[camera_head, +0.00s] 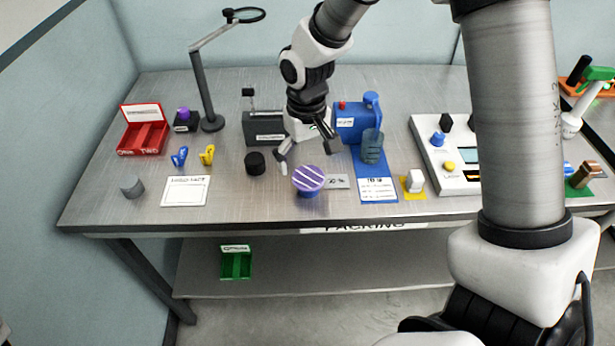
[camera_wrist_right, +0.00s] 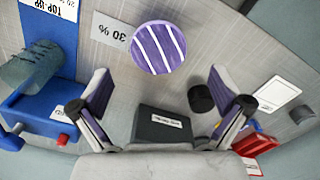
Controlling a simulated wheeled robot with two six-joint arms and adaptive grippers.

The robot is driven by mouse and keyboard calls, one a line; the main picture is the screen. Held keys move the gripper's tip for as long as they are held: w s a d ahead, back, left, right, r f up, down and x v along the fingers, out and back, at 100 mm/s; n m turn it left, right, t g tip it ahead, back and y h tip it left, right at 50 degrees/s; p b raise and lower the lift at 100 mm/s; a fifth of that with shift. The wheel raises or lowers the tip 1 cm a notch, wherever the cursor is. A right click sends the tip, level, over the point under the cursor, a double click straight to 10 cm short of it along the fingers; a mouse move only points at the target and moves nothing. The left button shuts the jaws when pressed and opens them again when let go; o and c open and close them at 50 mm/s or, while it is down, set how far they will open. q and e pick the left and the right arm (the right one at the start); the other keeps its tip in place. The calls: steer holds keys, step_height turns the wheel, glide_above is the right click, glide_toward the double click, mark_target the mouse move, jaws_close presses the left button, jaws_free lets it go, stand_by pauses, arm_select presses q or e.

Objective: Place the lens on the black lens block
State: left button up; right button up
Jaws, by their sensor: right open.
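The lens, a round purple disc with white stripes (camera_head: 309,177), sits on top of a blue-purple base near the table's front; the wrist view shows it from above (camera_wrist_right: 158,47). A short black cylinder, which looks like the black lens block (camera_head: 255,162), stands left of it with nothing on top; it also shows in the wrist view (camera_wrist_right: 201,98). My right gripper (camera_head: 309,157) is open and empty, its fingers spread just behind and above the lens, apart from it. In the wrist view the lens lies beyond the fingertips (camera_wrist_right: 160,85). My left gripper is out of view.
A grey cylinder (camera_head: 132,187) and a white card (camera_head: 185,191) lie left. A dark labelled box (camera_head: 265,128) stands behind; a blue device (camera_head: 350,123) and white console (camera_head: 445,178) stand right. A lamp (camera_head: 205,100) and red tray (camera_head: 143,136) are back left.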

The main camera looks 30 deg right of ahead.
mark_target(308, 178)
step_height(308, 178, down, 3)
steer(key=shift+s, duration=0.15)
steer(key=shift+d+f, duration=0.15)
steer(key=shift+f, duration=0.15)
steer(key=c, duration=1.1)
steer(key=shift+s+a, duration=0.15)
steer(key=shift+a, duration=0.05)
steer(key=shift+c, duration=0.8)
